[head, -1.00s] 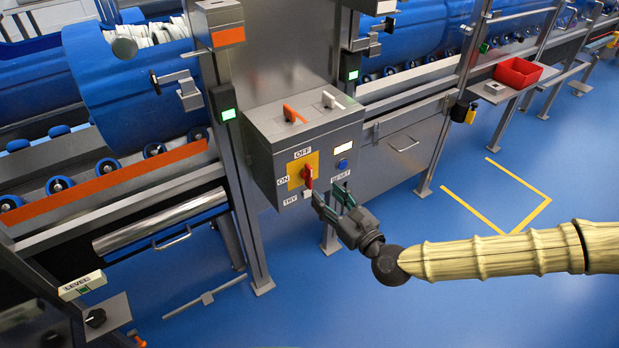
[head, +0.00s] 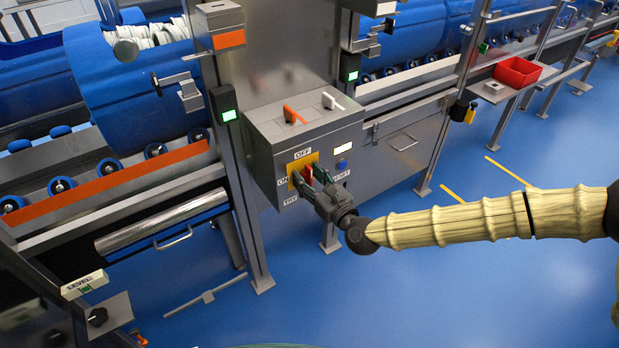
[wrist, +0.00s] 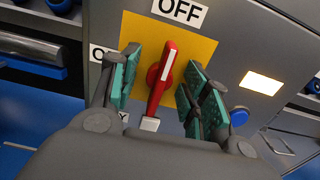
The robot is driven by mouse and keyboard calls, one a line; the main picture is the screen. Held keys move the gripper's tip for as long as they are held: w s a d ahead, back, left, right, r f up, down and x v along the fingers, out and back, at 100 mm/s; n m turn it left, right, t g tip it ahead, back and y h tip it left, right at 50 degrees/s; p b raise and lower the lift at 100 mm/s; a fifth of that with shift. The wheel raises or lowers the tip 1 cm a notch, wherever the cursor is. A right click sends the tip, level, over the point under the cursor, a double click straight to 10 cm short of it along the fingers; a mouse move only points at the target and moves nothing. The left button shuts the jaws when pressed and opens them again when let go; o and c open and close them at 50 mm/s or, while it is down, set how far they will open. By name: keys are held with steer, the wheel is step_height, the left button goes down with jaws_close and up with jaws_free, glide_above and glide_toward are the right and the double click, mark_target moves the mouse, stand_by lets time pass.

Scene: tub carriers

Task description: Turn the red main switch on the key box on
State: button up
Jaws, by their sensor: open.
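The key box (head: 262,140) is a grey metal box on a post, with OFF above the switch plate, ON at its left and TRY below. The red main switch (wrist: 161,80) sits on a yellow plate (wrist: 200,45). In the wrist view its handle runs nearly upright, leaning slightly right at the top, with a white mark along its upper part. My gripper (wrist: 158,85) is open, with one green-padded finger on each side of the handle and gaps visible on both sides. In the head view my gripper (head: 308,180) partly hides the switch (head: 308,172).
A blue button (wrist: 239,116) and a lit white panel (wrist: 262,83) are right of the switch. An orange lever (head: 293,115) and a white lever (head: 332,101) stand on the box top. Blue floor is clear in front.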

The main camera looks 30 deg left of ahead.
jaws_close()
steer(key=shift+f+n+b, duration=0.1)
steer(key=shift+n+b, duration=0.3)
steer(key=shift+f+n+b, duration=0.1)
steer(key=shift+n+b, duration=0.6)
steer(key=shift+n, duration=0.3)
steer(key=n+b, duration=0.2)
steer(key=n, duration=0.4)
steer(key=shift+b, duration=0.35)
steer(key=n+b, duration=0.1)
steer(key=n, duration=0.3)
steer(key=shift+n, duration=0.4)
steer(key=n, duration=0.4)
